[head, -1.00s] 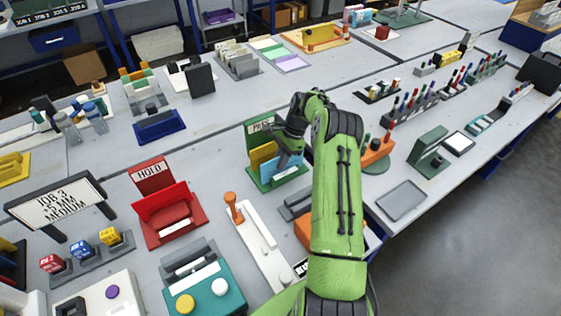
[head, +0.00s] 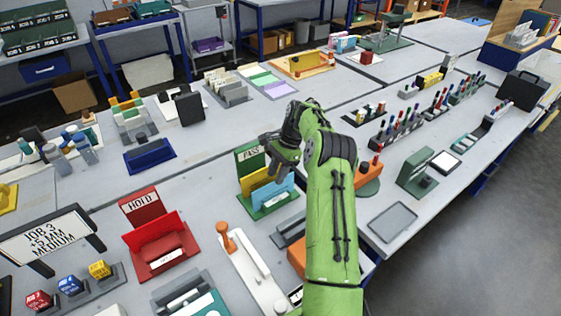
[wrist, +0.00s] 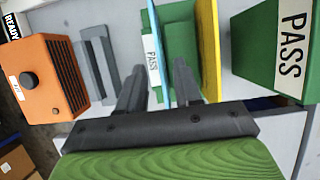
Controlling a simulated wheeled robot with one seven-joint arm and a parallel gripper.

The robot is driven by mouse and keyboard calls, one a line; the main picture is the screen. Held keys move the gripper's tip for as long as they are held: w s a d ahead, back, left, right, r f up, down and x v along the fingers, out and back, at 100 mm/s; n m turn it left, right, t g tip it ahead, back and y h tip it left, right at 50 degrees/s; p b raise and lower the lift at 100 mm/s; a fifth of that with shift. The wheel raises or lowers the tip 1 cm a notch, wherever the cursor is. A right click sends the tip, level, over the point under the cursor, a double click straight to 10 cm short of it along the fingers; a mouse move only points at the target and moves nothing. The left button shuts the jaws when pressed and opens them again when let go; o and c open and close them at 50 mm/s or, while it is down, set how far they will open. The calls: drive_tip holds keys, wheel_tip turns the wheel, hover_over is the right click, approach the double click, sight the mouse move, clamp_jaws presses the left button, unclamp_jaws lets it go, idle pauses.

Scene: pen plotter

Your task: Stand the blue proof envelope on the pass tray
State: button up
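The blue proof envelope (head: 272,193) stands upright in the green pass tray (head: 265,212), in front of a yellow envelope (head: 252,181). The tray's green back plate reads PASS (head: 249,156). In the wrist view the blue envelope (wrist: 158,55) shows nearly edge-on, apart from the yellow envelope (wrist: 208,45). My gripper (head: 281,165) is just above the envelope in the head view. In the wrist view its two fingers (wrist: 158,80) are apart, one on each side of the blue envelope, with gaps visible. My gripper is open and holds nothing.
The red HOLD tray (head: 158,258) stands to the left. An orange-handled white tool (head: 245,265) lies in front of the pass tray. An orange box (wrist: 50,78) is close to my arm. A grey flat tray (head: 393,222) is at the right.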

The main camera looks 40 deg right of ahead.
drive_tip(key=p+v, duration=0.1)
drive_tip(key=v, duration=0.5)
drive_tip(key=shift+r, duration=0.1)
drive_tip(key=s+a+r+n+t+h, duration=0.1)
drive_tip(key=s+a+r+n+h, duration=0.15)
drive_tip(key=a+r+n, duration=0.45)
drive_tip(key=s+a+r+n+h, duration=0.2)
drive_tip(key=s+a+r, duration=0.1)
drive_tip(key=a+r, duration=0.8)
drive_tip(key=s+a+r+n+t, duration=0.25)
drive_tip(key=s+a+n, duration=0.3)
drive_tip(key=s, duration=0.45)
drive_tip(key=s+a+f+n+t, duration=0.1)
drive_tip(key=s+n, duration=0.1)
drive_tip(key=s, duration=0.4)
drive_tip(key=s+a+f+n+t, duration=0.1)
drive_tip(key=s+a+f+n, duration=0.1)
drive_tip(key=s, duration=0.5)
drive_tip(key=shift+a+f, duration=0.3)
